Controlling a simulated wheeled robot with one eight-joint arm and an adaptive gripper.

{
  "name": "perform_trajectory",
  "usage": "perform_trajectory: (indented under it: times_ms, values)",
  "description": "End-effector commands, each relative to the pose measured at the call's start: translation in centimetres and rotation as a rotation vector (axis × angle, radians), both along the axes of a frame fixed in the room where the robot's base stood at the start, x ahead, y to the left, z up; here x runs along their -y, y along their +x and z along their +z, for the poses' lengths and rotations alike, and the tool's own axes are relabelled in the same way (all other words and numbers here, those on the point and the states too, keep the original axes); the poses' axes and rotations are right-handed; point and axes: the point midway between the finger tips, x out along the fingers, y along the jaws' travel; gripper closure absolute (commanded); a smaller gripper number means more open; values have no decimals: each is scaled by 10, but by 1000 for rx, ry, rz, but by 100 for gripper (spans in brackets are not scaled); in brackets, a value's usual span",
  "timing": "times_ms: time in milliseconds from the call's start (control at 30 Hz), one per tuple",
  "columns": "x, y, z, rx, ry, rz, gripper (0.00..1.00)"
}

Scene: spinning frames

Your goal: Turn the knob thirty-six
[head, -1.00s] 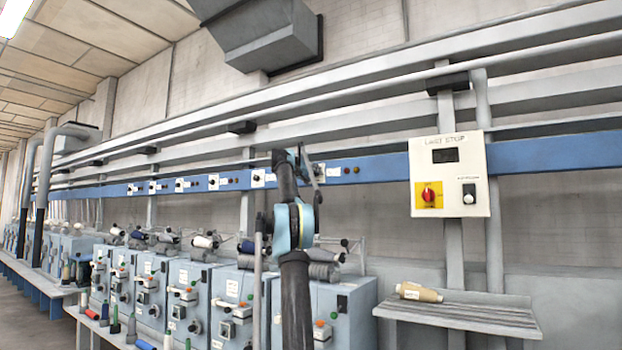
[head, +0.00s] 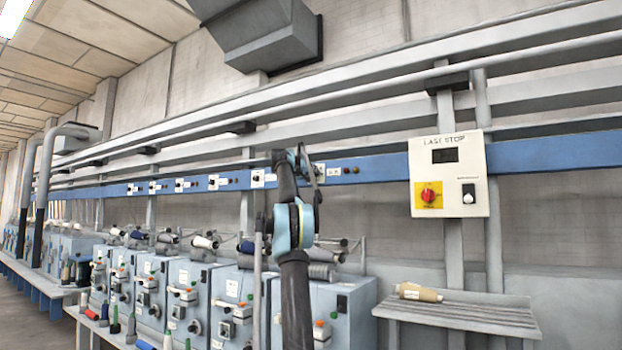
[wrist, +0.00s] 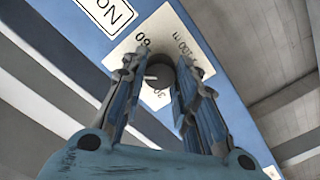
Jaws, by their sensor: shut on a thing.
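A dark round knob (wrist: 159,77) with a light pointer mark sits on a white dial plate (wrist: 146,42) on the blue rail in the wrist view. Printed marks around it include 60, 30 and 100 m, seen tilted or upside down. My gripper (wrist: 160,70) is shut on the knob, with one finger on each side of it. The fingers hide part of the plate. In the head view my gripper (head: 312,168) is up against the blue rail (head: 385,166), and the knob cannot be made out there.
A white sign (wrist: 106,12) reading "No" is beside the plate. Similar white plates (head: 213,182) line the rail to the left. A control box (head: 449,174) with a red knob hangs at right. Blue-grey machines (head: 235,300) with bobbins stand below; a bench (head: 470,313) holds a tan cone.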

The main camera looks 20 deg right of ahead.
Motion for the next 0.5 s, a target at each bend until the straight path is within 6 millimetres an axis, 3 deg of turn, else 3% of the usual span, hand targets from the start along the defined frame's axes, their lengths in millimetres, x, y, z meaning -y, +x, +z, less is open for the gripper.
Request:
perform_trajectory:
  times_ms: [500]
  values:
    - [-2, 2, -1, -365, -285, 5, 97]
